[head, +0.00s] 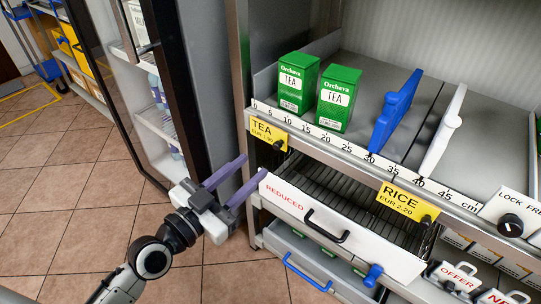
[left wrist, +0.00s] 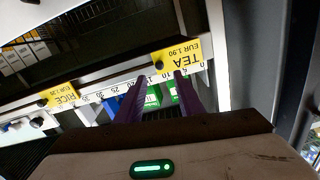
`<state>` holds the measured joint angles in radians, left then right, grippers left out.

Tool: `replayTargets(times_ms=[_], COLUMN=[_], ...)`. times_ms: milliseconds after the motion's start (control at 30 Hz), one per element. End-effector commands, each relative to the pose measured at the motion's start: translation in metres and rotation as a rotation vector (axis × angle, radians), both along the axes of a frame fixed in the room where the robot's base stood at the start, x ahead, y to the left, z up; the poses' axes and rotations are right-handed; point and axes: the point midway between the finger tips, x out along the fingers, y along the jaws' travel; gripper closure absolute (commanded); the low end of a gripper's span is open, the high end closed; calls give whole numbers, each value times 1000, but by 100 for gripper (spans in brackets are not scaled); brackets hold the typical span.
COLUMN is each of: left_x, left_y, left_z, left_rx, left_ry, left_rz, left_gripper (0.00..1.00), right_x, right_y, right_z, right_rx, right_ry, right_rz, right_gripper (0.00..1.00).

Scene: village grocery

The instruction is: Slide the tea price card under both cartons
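The yellow TEA price card (head: 268,132), marked EUR 1.90, hangs on the shelf-edge rail at the left end of its scale, with a dark knob (head: 278,146) at its lower right. Two green tea cartons stand upright on the shelf, the left carton (head: 297,83) and the right carton (head: 338,98). The card is left of and below the left carton. My left gripper (head: 254,165) is open and empty, below the card and apart from it. In the left wrist view, upside down, the card (left wrist: 181,54) shows beyond the fingertips (left wrist: 160,76). My right gripper is not in view.
A blue divider (head: 395,112) and a white divider (head: 443,132) stand right of the cartons. A yellow RICE card (head: 405,199) hangs farther right on the rail (head: 335,143). A REDUCED drawer (head: 340,236) with a black handle juts out below. A glass-door cabinet stands left.

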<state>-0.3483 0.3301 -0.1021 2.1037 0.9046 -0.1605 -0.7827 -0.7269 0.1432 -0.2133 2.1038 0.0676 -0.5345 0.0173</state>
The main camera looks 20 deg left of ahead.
Motion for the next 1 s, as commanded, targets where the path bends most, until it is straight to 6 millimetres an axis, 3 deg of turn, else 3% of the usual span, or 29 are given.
replayTargets(times_ms=[200, 400, 833, 1000], left_x=[41, 66, 76, 75], left_y=[-15, -24, -28, -28], left_z=[2, 0, -1, -1], left_rx=[-6, -2, 0, 0], left_ry=[-1, 2, 3, 3], left_rz=[1, 0, -1, -2], left_gripper=[66, 66, 66, 94], right_x=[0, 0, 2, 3], right_y=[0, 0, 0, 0], right_z=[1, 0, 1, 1], right_rx=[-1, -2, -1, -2], right_ry=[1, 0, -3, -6], right_rz=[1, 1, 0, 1], right_gripper=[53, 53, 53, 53])
